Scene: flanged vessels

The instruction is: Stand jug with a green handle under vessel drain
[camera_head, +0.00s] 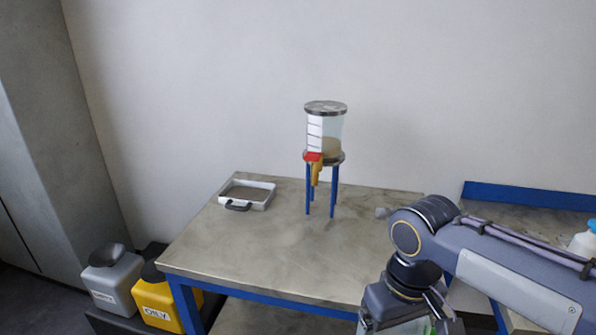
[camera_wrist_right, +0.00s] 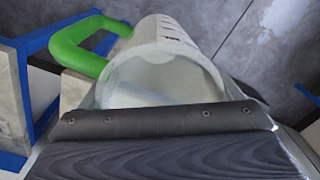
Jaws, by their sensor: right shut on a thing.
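The vessel (camera_head: 327,130) is a clear cylinder with a grey lid and some tan content, standing on blue legs on the workbench. Its drain (camera_head: 316,172), an orange outlet with a red part above, points down between the legs over bare bench top. My right gripper (camera_wrist_right: 165,122) is shut on the clear jug (camera_wrist_right: 160,75), whose green handle (camera_wrist_right: 85,40) sticks out to the left in the wrist view. In the head view the jug (camera_head: 408,328) shows only partly at the bottom edge, below my right wrist, in front of the bench. My left gripper is out of view.
A white tray (camera_head: 267,196) with a dark handle lies left of the vessel on the workbench (camera_head: 270,245). The bench front is clear. A grey container (camera_head: 112,282) and a yellow one (camera_head: 158,303) stand low at left. A second bench with a white bottle (camera_head: 583,243) is at right.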

